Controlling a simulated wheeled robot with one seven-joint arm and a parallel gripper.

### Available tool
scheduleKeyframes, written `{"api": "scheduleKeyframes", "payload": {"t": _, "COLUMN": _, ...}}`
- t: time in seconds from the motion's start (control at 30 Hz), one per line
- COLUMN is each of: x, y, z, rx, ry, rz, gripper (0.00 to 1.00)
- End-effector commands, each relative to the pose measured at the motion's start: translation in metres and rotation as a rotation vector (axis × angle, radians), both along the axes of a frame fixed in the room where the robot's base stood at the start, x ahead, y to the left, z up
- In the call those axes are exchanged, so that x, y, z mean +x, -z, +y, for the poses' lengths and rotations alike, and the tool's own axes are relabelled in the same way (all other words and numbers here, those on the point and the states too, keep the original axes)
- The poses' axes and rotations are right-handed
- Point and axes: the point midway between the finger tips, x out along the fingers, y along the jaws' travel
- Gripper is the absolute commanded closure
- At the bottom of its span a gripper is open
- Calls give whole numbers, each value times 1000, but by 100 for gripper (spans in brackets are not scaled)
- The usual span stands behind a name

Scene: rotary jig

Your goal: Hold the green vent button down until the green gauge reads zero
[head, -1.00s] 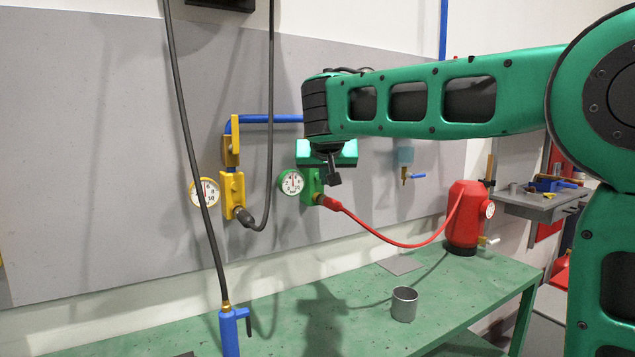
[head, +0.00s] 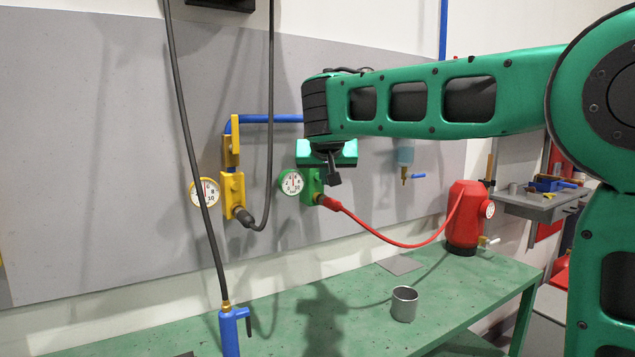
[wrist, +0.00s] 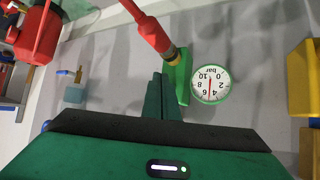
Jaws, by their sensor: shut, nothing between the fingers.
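The green gauge (head: 291,182) is a round white dial in a green rim on the grey wall panel. It shows upside down in the wrist view (wrist: 210,85), its red needle near mid-scale, between 4 and 6. Beside it is the green valve block (head: 310,186), with a red hose fitting (head: 328,202) plugged in; the block also shows in the wrist view (wrist: 182,78). My gripper (wrist: 160,88) is shut and empty, its fingertips at or very near the block. I cannot make out the vent button, nor whether my fingers touch it.
A yellow gauge (head: 204,191) and yellow valve block (head: 233,193) with a dark hose are to the left. A red hose (head: 400,244) sags to a red tank (head: 464,218). A metal cup (head: 404,304) stands on the green bench (head: 300,320).

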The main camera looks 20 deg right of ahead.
Motion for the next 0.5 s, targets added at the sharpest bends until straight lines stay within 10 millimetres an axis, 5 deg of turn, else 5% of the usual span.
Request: {"api": "scheduleKeyframes", "payload": {"t": 0.5, "x": 7, "y": -1, "z": 3, "rx": 0, "ry": 0, "rz": 0, "gripper": 100}}
